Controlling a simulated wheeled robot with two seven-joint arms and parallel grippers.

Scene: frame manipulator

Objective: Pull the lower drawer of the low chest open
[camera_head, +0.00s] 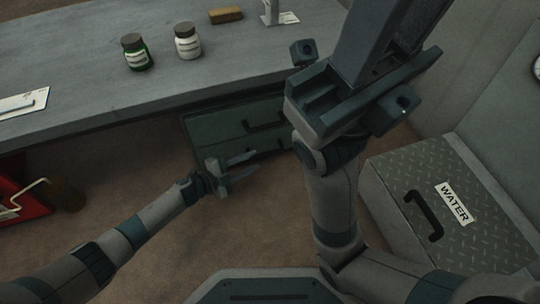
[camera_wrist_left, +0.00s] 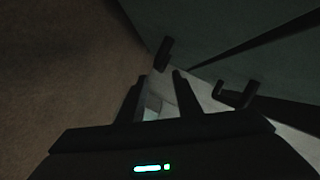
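The low chest (camera_head: 215,128) is dark green and stands under the grey bench, its front facing me. A dark bar handle (camera_head: 265,124) shows on its front; my right arm covers the chest's right end. My left gripper (camera_head: 252,163) is open and empty, its fingers pointing right, just in front of the lower part of the chest. In the left wrist view, its two fingers (camera_wrist_left: 157,95) stand apart, and dark handle parts (camera_wrist_left: 235,96) show just beyond them against the chest front (camera_wrist_left: 215,35). I cannot tell whether they touch. My right gripper (camera_head: 345,95) is raised close to the head camera.
The bench (camera_head: 80,60) holds a green jar (camera_head: 137,53), a white jar (camera_head: 187,42) and a brown block (camera_head: 225,15). A red container (camera_head: 25,200) is at the left. A metal box marked WATER (camera_head: 410,180) stands at the right. Brown floor lies open in front of the chest.

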